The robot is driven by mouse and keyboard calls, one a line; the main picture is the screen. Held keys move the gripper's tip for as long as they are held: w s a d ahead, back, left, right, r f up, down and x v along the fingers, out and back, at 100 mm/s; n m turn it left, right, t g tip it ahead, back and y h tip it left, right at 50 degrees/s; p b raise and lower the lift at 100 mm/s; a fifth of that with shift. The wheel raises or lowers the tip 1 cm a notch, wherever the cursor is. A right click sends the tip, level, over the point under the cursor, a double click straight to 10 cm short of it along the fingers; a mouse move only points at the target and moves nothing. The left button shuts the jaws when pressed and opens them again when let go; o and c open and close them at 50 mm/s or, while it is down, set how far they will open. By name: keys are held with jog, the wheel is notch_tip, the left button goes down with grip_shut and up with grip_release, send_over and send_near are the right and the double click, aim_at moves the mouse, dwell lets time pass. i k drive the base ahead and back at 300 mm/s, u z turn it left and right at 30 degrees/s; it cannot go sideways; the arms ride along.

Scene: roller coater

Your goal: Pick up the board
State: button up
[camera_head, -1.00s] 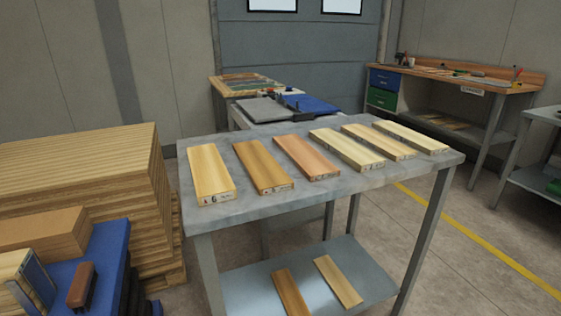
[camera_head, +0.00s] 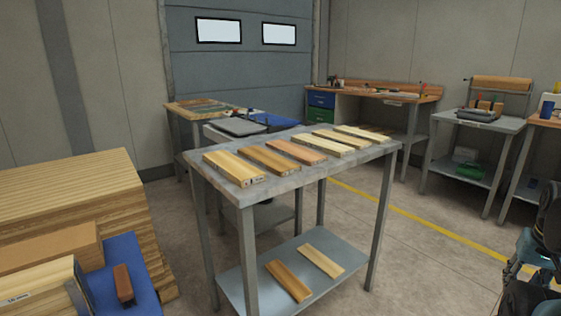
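Several wooden boards lie side by side on the top of a grey metal table (camera_head: 278,182). The leftmost board (camera_head: 233,168) is pale yellow with dark marks on its end. Beside it lie a browner board (camera_head: 269,160) and a reddish board (camera_head: 296,151). Paler boards (camera_head: 321,146) follow toward the right end. Two more boards, a brown one (camera_head: 288,281) and a light one (camera_head: 321,260), lie on the lower shelf. Which board is meant cannot be told. My gripper cannot be made out; dark and teal machine parts show at the right edge.
A large wood stack (camera_head: 70,190) and a blue surface (camera_head: 122,270) with a brown-handled tool (camera_head: 123,283) stand at the left. Workbenches (camera_head: 395,97) line the back. Open floor (camera_head: 430,270) lies right of the table, crossed by a yellow line (camera_head: 420,219).

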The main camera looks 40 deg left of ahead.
aim_at(310, 157)
jog(key=k, duration=0.55)
jog(key=u, duration=2.2)
jog(key=i, duration=0.25)
jog(key=u, duration=0.1)
